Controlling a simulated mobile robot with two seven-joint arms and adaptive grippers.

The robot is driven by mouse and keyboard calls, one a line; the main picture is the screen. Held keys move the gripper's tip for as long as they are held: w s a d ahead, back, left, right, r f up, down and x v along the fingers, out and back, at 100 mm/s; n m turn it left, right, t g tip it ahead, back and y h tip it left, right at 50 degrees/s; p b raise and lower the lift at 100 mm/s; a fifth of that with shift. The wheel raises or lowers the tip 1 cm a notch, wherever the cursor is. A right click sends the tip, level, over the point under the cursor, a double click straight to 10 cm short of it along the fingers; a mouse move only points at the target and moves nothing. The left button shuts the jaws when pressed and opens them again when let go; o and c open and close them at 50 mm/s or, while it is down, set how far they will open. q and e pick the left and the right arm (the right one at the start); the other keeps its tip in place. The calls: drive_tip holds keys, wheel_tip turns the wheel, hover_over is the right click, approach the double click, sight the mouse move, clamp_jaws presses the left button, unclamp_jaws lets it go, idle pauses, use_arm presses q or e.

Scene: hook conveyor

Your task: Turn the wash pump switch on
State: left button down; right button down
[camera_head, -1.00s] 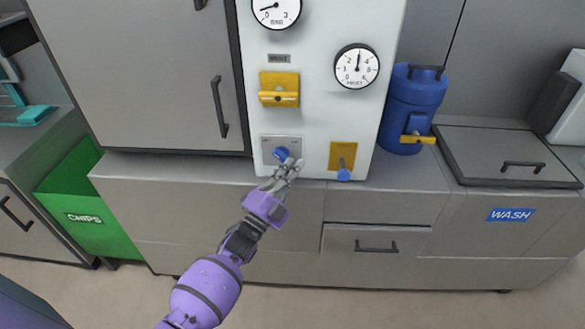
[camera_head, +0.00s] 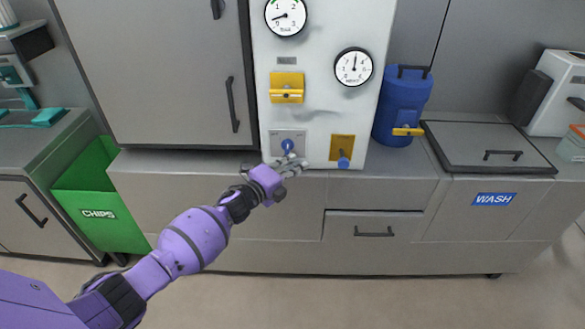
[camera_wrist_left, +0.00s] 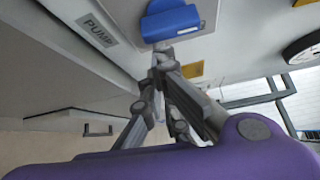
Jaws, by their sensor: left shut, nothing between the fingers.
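The pump switch (camera_head: 288,146) is a blue knob on a grey plate, low on the white panel (camera_head: 325,110). It also shows large at the top of the wrist view (camera_wrist_left: 170,22), beside a label reading PUMP (camera_wrist_left: 98,30). My left gripper (camera_head: 301,161) is just below and right of the knob, its fingers shut and empty. In the wrist view its fingertips (camera_wrist_left: 161,58) are close under the knob's lower edge; I cannot tell whether they touch it. The fingers partly cover the lower part of the plate in the head view. My right gripper is out of view.
Right of the switch is a yellow plate with a blue-tipped lever (camera_head: 343,159). Above is a yellow box (camera_head: 286,87) and two gauges, one at right (camera_head: 353,67). A blue canister (camera_head: 403,105) stands right of the panel. The counter front (camera_head: 190,190) runs below.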

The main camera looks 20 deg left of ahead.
use_arm(q)
drive_tip(key=shift+s+a+f, duration=0.15)
drive_tip(key=shift+a+f, duration=0.45)
drive_tip(key=shift+a, duration=0.3)
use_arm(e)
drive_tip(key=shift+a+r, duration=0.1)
use_arm(q)
drive_tip(key=shift+a+b, duration=0.3)
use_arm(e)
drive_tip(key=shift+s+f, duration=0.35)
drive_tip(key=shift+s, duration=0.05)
